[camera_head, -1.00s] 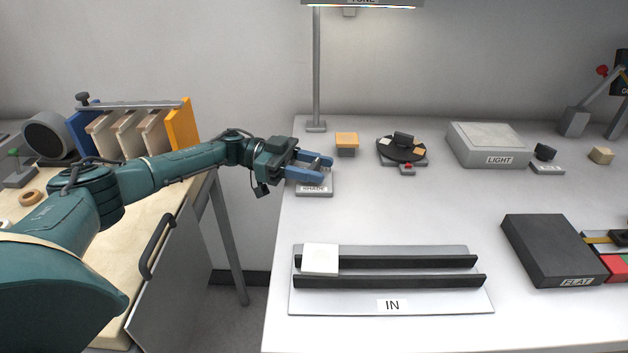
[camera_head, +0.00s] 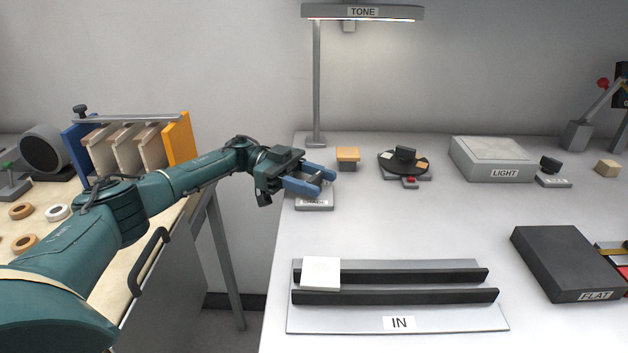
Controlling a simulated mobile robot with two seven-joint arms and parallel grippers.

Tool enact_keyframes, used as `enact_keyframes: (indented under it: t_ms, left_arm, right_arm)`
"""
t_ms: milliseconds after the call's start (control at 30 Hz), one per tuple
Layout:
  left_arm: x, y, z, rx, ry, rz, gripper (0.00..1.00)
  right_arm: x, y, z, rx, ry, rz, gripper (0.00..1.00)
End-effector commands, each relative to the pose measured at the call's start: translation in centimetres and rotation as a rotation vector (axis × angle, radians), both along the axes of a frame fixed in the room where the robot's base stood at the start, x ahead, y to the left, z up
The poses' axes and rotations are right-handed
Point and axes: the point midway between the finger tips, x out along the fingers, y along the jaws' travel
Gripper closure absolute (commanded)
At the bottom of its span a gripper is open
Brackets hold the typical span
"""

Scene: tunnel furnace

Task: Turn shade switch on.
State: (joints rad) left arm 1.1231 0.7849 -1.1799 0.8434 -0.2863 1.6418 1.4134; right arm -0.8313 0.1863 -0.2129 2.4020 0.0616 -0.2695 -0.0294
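The shade switch is a small grey base plate (camera_head: 314,203) on the white table near its left edge. Its label is partly hidden, and its upper part is covered by my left gripper. My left gripper (camera_head: 328,182) has blue fingers and is right over the plate, pointing right. A narrow gap shows between the two fingers, and nothing is visible in it. I cannot tell whether the fingers touch the switch. My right gripper is not in view.
Behind the gripper stand an orange-topped block (camera_head: 347,153) and a lamp post (camera_head: 316,90) carrying the TONE bar (camera_head: 390,12). A black round turntable (camera_head: 390,168) is to the right. The IN rack (camera_head: 455,311) lies in front, with clear table between.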

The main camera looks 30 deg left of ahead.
Motion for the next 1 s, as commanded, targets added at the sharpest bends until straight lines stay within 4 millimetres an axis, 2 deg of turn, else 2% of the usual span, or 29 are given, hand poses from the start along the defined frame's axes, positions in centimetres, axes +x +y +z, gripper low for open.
enact_keyframes:
  t_ms: [33,200,467,567,800,1000]
  left_arm:
    - [0.0,0.0,0.0,0.0,-0.001,0.0,0.51]
    - [0.0,0.0,0.0,0.0,-0.001,0.001,0.38]
    - [0.1,0.2,0.0,0.001,-0.002,0.002,0.38]
    - [0.2,0.9,-0.1,0.001,-0.003,0.005,0.38]
    - [0.6,4.4,-0.2,0.001,-0.003,0.006,0.38]
    - [0.7,6.4,-0.2,0.001,-0.003,0.004,0.38]
  right_arm:
    - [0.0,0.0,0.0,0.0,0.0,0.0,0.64]
    - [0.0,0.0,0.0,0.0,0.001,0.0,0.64]
    - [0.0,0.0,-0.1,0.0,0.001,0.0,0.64]
    - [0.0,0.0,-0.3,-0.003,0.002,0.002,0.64]
    - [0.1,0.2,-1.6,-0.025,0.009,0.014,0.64]
    - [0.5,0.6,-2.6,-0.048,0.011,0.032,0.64]
